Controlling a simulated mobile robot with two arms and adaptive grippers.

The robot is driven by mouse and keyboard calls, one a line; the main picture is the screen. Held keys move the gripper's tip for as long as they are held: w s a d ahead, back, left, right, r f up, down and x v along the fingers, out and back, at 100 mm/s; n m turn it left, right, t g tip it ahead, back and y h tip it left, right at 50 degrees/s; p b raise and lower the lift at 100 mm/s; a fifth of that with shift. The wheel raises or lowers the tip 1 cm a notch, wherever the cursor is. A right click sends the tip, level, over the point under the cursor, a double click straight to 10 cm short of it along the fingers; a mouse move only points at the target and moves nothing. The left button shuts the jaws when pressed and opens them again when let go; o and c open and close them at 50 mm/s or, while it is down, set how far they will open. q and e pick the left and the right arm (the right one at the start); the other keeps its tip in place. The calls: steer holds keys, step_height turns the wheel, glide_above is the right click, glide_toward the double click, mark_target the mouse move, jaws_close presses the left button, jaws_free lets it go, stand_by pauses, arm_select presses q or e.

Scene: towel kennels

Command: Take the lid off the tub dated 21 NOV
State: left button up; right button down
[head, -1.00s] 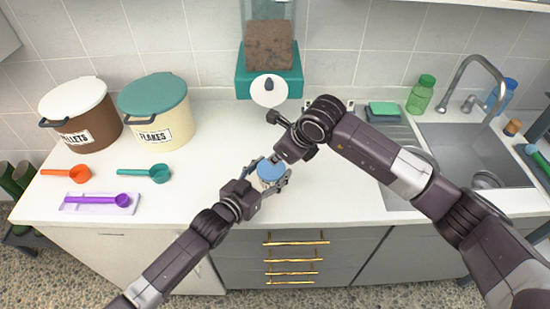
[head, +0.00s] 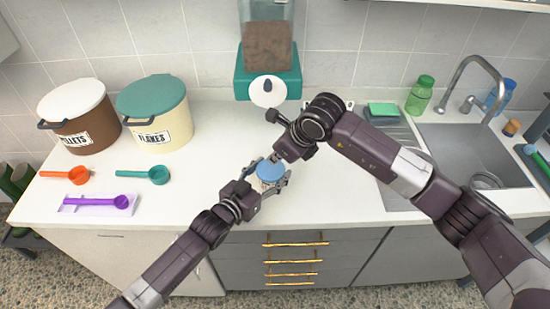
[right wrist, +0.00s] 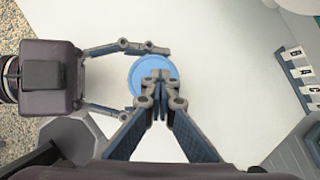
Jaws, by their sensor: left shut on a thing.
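A small tub (head: 267,183) with a round blue lid (head: 271,171) stands near the front middle of the counter. The lid shows from above in the right wrist view (right wrist: 138,73). No date on the tub can be read. My left gripper (head: 270,181) is closed around the tub, one finger on each side; its fingers also reach around it in the right wrist view. My right gripper (right wrist: 161,76) points down over the middle of the lid with its fingertips together. The fingertips hide the lid's centre, so I cannot tell whether they touch it.
Brown pellets bin (head: 77,117) and cream flakes bin (head: 157,113) stand at the left. Orange (head: 66,174), teal (head: 146,173) and purple (head: 98,203) scoops lie in front. A teal-based dispenser (head: 267,60) stands behind, and the sink (head: 470,150) is at the right.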

mark_target(275, 171)
steer(key=shift+r, duration=0.8)
arm_select(q)
steer(key=o, duration=1.7)
steer(key=shift+o, duration=0.2)
arm_select(e)
step_height(275, 171, up, 4)
steer(key=shift+f, duration=0.1)
arm_select(q)
steer(key=v, duration=1.2)
